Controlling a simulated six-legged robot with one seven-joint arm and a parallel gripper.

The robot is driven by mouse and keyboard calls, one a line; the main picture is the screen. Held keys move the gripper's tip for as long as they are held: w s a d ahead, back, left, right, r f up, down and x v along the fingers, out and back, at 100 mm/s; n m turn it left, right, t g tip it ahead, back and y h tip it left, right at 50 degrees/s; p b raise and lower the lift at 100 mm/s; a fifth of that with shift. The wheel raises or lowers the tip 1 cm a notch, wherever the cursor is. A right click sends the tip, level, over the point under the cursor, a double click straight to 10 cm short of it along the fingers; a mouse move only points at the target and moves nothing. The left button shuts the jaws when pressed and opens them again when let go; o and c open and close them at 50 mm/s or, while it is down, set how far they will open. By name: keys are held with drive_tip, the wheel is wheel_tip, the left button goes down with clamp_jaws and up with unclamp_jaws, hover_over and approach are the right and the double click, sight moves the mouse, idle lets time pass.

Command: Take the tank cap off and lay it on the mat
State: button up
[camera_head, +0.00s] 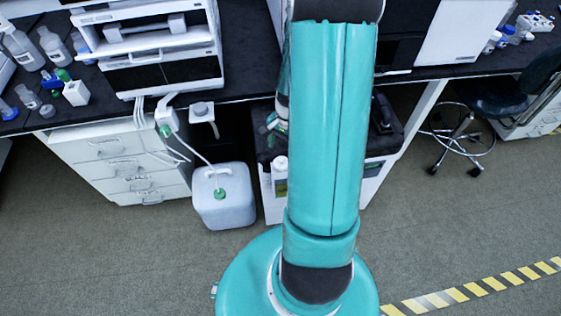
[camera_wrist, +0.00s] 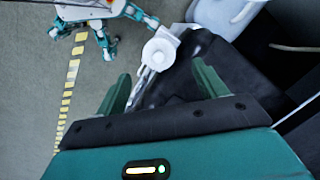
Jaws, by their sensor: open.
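The tank (camera_head: 224,211) is a pale, squarish can standing on the floor in the head view. Its green cap (camera_head: 220,193) sits on top, with a pale tube running up from there to the bench. In the head view my arm mostly hides the gripper. I cannot clearly pick out the mat.
A low cabinet with a dark top (camera_head: 265,150) stands right of the tank, a white-capped bottle (camera_head: 280,177) by its front. White drawers (camera_head: 125,170) stand left. A round white object (camera_wrist: 160,53) lies ahead between my fingers. The floor in front is clear.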

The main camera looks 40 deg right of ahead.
sight(282, 159)
drive_tip(key=f, duration=0.2)
drive_tip(key=a+f, duration=0.1)
drive_tip(key=f, duration=0.2)
drive_tip(key=shift+s+f, duration=0.1)
drive_tip(key=c, duration=1)
